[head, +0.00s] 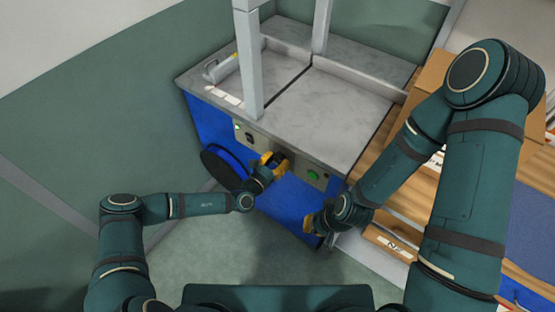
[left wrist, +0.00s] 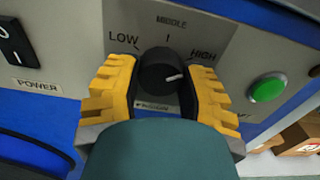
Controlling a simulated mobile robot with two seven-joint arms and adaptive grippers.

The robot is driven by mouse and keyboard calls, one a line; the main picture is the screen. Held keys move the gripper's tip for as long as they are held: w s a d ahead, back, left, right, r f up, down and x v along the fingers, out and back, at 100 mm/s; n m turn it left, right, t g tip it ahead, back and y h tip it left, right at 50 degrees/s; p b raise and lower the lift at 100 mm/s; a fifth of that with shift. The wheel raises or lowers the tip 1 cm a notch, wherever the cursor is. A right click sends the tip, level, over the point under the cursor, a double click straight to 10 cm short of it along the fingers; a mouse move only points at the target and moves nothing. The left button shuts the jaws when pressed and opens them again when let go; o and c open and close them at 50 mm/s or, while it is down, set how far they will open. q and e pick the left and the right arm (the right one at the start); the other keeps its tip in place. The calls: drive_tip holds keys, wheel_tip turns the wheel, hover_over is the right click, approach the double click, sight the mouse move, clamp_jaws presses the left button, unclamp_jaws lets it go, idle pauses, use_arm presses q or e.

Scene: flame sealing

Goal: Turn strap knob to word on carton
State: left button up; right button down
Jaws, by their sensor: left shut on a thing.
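The black strap knob (left wrist: 158,70) is on a grey panel marked LOW, MIDDLE and HIGH. Its white pointer mark lies on the right side, pointing right and slightly up, roughly towards HIGH. My left gripper (left wrist: 160,88) has its yellow fingers on both sides of the knob, shut on it; in the head view this gripper (head: 272,163) is at the machine's front panel. My right gripper (head: 313,222) is lower right, by the machine's blue side, and its jaws are unclear. A brown carton (left wrist: 301,136) shows in part at the left wrist view's right edge; its word is not readable.
The strapping machine (head: 335,110) has a grey top with upright posts. A green button (left wrist: 267,91) is right of the knob and a black power switch (left wrist: 16,43) is left. A wooden surface (head: 405,205) stands right of the machine.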

use_arm(q)
drive_tip(key=shift+r+n+p, duration=0.1)
drive_tip(key=shift+n+p, duration=0.55)
drive_tip(key=shift+n, duration=0.45)
drive_tip(key=n+p, duration=0.1)
drive_tip(key=n, duration=0.1)
drive_tip(key=shift+n, duration=0.3)
drive_tip(key=n, duration=0.2)
drive_tip(key=shift+n, duration=0.4)
drive_tip(key=shift+s+d+n, duration=0.1)
drive_tip(key=shift+n, duration=1.6)
drive_tip(key=o, duration=1.2)
drive_tip(key=shift+o, duration=0.2)
